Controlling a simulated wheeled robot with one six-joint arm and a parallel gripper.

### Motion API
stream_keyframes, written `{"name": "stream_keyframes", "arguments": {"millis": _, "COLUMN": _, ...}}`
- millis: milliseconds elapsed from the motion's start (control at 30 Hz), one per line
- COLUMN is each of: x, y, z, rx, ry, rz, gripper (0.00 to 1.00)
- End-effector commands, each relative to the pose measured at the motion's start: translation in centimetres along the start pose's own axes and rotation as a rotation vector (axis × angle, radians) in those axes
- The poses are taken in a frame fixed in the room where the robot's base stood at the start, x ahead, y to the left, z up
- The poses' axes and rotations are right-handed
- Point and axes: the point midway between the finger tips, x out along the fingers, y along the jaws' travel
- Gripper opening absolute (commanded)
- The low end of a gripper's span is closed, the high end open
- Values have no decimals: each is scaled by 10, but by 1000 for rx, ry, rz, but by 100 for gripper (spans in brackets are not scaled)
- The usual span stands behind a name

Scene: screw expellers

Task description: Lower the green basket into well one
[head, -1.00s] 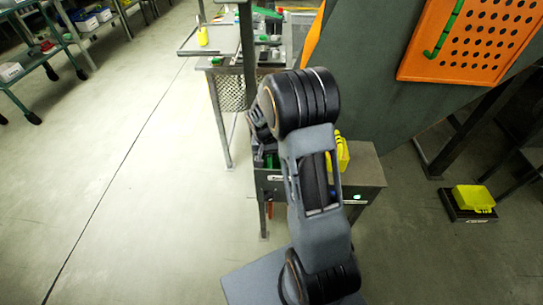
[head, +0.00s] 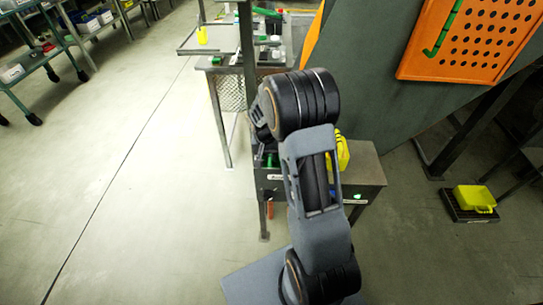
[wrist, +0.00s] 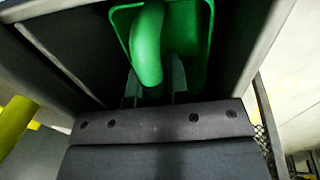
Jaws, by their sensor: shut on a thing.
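The green basket (wrist: 203,50) shows at the top of the wrist view, with its thick curved handle rising toward the camera. My gripper (wrist: 155,92) is shut on the handle. The basket lies within a dark opening between grey rims (wrist: 270,35), apparently a well. How deep it sits and whether it touches the walls or bottom I cannot tell. In the head view, my arm hides the gripper and most of the dark bench (head: 375,172). A small green patch shows left of my arm, but I cannot tell whether it is the basket.
A yellow object (head: 342,152) sits on the bench beside my arm. A green lamp (head: 358,196) glows on its front. A yellow scoop-like container (head: 474,197) rests on a dark floor stand at right.

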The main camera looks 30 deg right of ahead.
Motion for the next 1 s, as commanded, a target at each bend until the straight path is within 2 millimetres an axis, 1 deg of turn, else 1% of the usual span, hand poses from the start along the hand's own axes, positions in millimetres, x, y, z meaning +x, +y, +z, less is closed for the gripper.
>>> {"name": "stream_keyframes", "arguments": {"millis": 33, "x": 14, "y": 0, "z": 6, "rx": -3, "ry": -21, "rz": 9, "gripper": 0}}
{"name": "stream_keyframes", "arguments": {"millis": 167, "x": 14, "y": 0, "z": 6, "rx": -3, "ry": -20, "rz": 9, "gripper": 0}}
{"name": "stream_keyframes", "arguments": {"millis": 200, "x": 14, "y": 0, "z": 6, "rx": -3, "ry": -20, "rz": 9, "gripper": 19}}
{"name": "stream_keyframes", "arguments": {"millis": 467, "x": 15, "y": 0, "z": 6, "rx": -2, "ry": -19, "rz": 9, "gripper": 44}}
{"name": "stream_keyframes", "arguments": {"millis": 500, "x": 15, "y": 0, "z": 6, "rx": -2, "ry": -19, "rz": 9, "gripper": 46}}
{"name": "stream_keyframes", "arguments": {"millis": 633, "x": 15, "y": 0, "z": 6, "rx": -2, "ry": -19, "rz": 9, "gripper": 46}}
{"name": "stream_keyframes", "arguments": {"millis": 667, "x": 15, "y": 0, "z": 6, "rx": -2, "ry": -19, "rz": 9, "gripper": 48}}
{"name": "stream_keyframes", "arguments": {"millis": 867, "x": 15, "y": 0, "z": 6, "rx": -2, "ry": -19, "rz": 9, "gripper": 67}}
{"name": "stream_keyframes", "arguments": {"millis": 1000, "x": 15, "y": 0, "z": 6, "rx": -2, "ry": -19, "rz": 9, "gripper": 67}}
